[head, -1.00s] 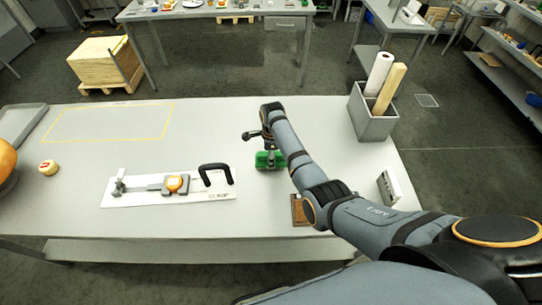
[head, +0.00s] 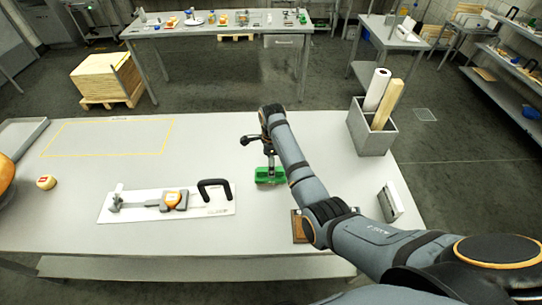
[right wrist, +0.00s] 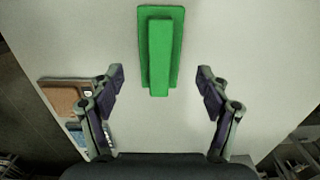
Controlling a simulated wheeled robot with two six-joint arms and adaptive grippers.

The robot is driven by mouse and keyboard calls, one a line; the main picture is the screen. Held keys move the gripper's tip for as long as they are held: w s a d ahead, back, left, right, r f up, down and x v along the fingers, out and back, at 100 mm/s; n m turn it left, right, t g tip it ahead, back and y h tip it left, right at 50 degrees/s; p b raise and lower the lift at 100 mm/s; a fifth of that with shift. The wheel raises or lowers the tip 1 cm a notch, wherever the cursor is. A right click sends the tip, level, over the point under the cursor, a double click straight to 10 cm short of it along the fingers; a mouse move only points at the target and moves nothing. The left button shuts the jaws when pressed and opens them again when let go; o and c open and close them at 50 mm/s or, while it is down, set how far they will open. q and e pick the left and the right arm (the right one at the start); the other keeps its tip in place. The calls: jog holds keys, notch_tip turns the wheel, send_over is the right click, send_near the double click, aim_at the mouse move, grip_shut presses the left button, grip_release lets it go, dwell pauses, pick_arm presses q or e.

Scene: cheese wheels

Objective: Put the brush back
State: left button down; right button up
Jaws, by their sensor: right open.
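A green brush (head: 270,176), a flat rectangular body with a raised bar along it, lies on the grey table right of the white tool board. It also shows at the top of the right wrist view (right wrist: 160,50). My right gripper (right wrist: 161,76) is open and empty above the table, with its two fingers apart on either side of the brush's near end. It does not appear to touch the brush. In the head view the gripper (head: 262,145) is above the brush and partly hidden by its own arm. My left gripper is not in view.
The white board (head: 130,214) holds an orange-and-grey tool and a black handle (head: 213,184). A brown block (head: 298,228) lies beside my right arm. A grey bin (head: 372,135) with rolls stands at the back right. The yellow-outlined area (head: 110,140) is empty.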

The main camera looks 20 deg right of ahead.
notch_tip(320, 180, up, 7)
jog(key=b, duration=0.1)
jog(key=shift+f, duration=0.15)
dwell(0.3)
